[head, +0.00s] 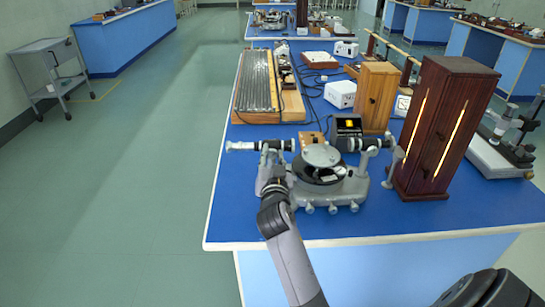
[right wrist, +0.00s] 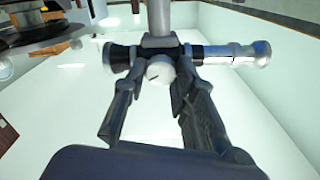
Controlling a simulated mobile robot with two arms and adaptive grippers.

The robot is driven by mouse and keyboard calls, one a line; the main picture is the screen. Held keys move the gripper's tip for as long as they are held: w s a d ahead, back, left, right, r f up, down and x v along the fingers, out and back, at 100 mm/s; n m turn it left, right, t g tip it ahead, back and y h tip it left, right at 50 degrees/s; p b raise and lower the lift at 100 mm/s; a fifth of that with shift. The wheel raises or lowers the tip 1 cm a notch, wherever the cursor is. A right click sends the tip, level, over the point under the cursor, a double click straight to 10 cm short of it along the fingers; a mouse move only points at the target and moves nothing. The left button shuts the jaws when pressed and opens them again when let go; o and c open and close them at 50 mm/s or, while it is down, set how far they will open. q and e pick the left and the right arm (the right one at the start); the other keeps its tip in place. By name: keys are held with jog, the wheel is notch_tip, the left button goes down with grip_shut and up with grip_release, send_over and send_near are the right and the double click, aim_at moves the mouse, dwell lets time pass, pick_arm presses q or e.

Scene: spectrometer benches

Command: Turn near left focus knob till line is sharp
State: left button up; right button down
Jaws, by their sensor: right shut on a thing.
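The spectrometer (head: 320,172) stands near the front of the blue bench, with a round table on top. Its telescope (head: 255,146) points left and also crosses the right wrist view (right wrist: 225,54). A pale round focus knob (right wrist: 160,73) with a dark mark sits under the telescope tube. My right gripper (head: 272,162) reaches up to the telescope from the front. In the right wrist view its fingers (right wrist: 157,80) are shut on the knob, one on each side. A small black screen box (head: 348,126) behind the spectrometer glows yellow; the line's sharpness is too small to judge. My left gripper is out of view.
A dark wooden lamp housing (head: 441,128) with lit slits stands right of the spectrometer. A lighter wooden box (head: 376,98) and white box (head: 340,94) stand behind. A ribbed metal panel (head: 257,82) lies at the back left. The bench's front-left corner is clear.

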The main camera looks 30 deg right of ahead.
jog(key=n, duration=0.3)
jog(key=n+p, duration=0.1)
jog(key=n, duration=0.3)
jog(key=shift+w+a+r+p, duration=0.1)
jog(key=shift+r+p, duration=0.05)
jog(key=shift+p, duration=0.15)
jog(key=n+p, duration=0.1)
jog(key=n, duration=0.2)
jog(key=shift+n, duration=0.3)
jog(key=n+p, duration=0.1)
jog(key=n, duration=0.2)
jog(key=shift+a+n, duration=0.1)
jog(key=shift+n, duration=0.2)
jog(key=n+p, duration=0.2)
jog(key=n, duration=0.4)
jog(key=n+p, duration=0.1)
jog(key=n, duration=0.2)
jog(key=shift+f+n+p, duration=0.2)
jog(key=shift+n+p, duration=0.2)
jog(key=shift+f+n+p, duration=0.2)
jog(key=shift+n+p, duration=0.4)
jog(key=shift+n, duration=0.8)
jog(key=shift+f, duration=0.1)
